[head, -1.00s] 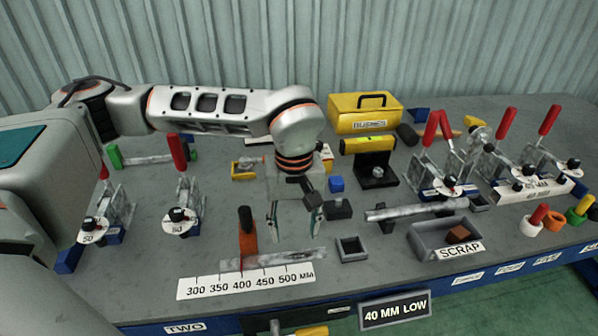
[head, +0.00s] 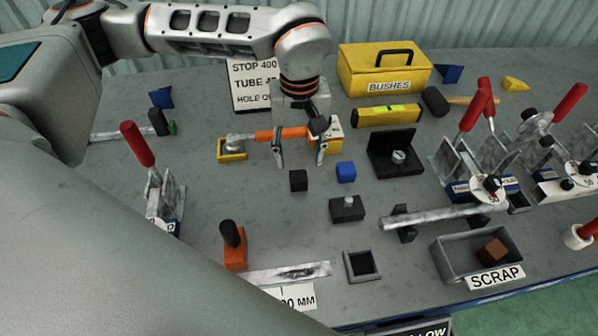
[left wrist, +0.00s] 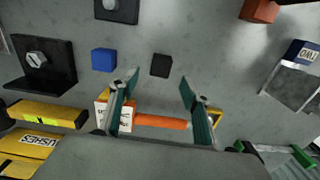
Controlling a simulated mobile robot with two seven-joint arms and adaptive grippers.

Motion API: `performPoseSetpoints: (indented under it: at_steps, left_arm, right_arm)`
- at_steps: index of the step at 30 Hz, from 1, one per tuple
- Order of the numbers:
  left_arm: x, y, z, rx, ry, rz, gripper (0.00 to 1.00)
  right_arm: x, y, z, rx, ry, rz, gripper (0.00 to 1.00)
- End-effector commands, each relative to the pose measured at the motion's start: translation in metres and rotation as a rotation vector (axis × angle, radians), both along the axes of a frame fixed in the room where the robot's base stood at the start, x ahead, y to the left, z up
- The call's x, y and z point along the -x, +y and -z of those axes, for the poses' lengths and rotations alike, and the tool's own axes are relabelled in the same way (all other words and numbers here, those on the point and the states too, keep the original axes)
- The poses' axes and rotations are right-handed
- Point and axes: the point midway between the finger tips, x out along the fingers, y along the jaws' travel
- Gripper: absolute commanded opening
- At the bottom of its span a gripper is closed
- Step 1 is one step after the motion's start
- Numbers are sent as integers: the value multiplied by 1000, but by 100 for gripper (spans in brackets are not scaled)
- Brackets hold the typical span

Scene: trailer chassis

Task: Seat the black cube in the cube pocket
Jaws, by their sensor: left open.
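The black cube (head: 298,180) sits on the grey bench, left of a blue cube (head: 346,171). In the left wrist view the black cube (left wrist: 160,65) shows just beyond and between the fingertips, clear of both. My left gripper (head: 299,154) is open and empty, pointing down, with its fingertips on the far side of the cube in the head view. It also shows in the left wrist view (left wrist: 158,80). The likely cube pocket is a dark square open frame (head: 347,264) near the front edge; it looks empty. My right gripper is not in view.
A black block with a peg (head: 347,208) stands between the cube and the pocket. A tube (head: 440,216) and scrap bin (head: 438,262) lie to the right. An orange-handled tool (head: 282,133) lies behind the cube. An orange stop (head: 235,250) stands front left.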

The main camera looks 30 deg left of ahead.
Motion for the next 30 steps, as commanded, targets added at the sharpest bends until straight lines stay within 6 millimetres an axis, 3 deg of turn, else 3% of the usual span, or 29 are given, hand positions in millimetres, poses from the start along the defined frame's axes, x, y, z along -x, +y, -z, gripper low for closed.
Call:
performPoseSetpoints:
  at_steps: [15,24,29,30]
  left_arm:
    - [0,2,63,0,1,0,47]
    - [0,2,67,-1,-1,0,47]
    - [0,2,67,-1,-1,0,8]
    - [0,2,67,-1,-1,0,6]
  right_arm:
    - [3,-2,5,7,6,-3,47]
    - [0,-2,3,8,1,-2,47]
    - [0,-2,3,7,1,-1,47]
    - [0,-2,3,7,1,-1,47]
